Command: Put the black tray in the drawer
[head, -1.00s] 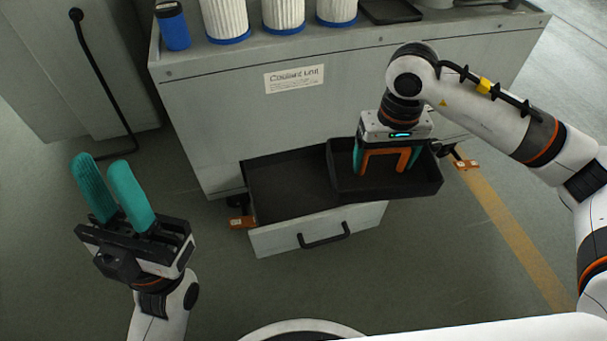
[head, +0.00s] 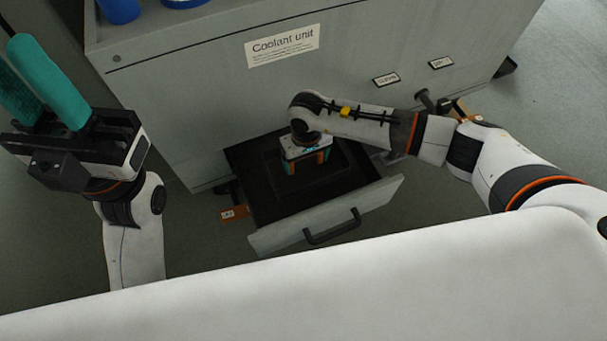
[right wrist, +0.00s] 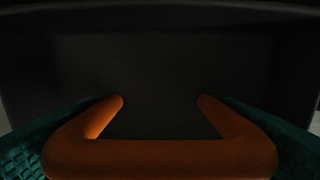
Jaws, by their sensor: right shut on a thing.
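The black tray (head: 288,189) is within the open drawer (head: 285,233) in the head view, dark against its dark inside. I cannot tell whether it touches the drawer floor. Its orange handle (right wrist: 160,158) crosses the bottom of the right wrist view between my teal fingers, with the dark tray beyond it. My right gripper (head: 306,166) reaches down into the drawer and is shut on the handle. My left gripper (head: 14,62) is open and empty, held up at the far left, away from the drawer.
The grey coolant unit (head: 190,110) stands behind and around the drawer. The drawer's front has a black handle (head: 332,228). An orange-brown bracket (head: 234,213) sits beside the drawer's left side. Blue-based items (head: 120,10) stand on the unit's top.

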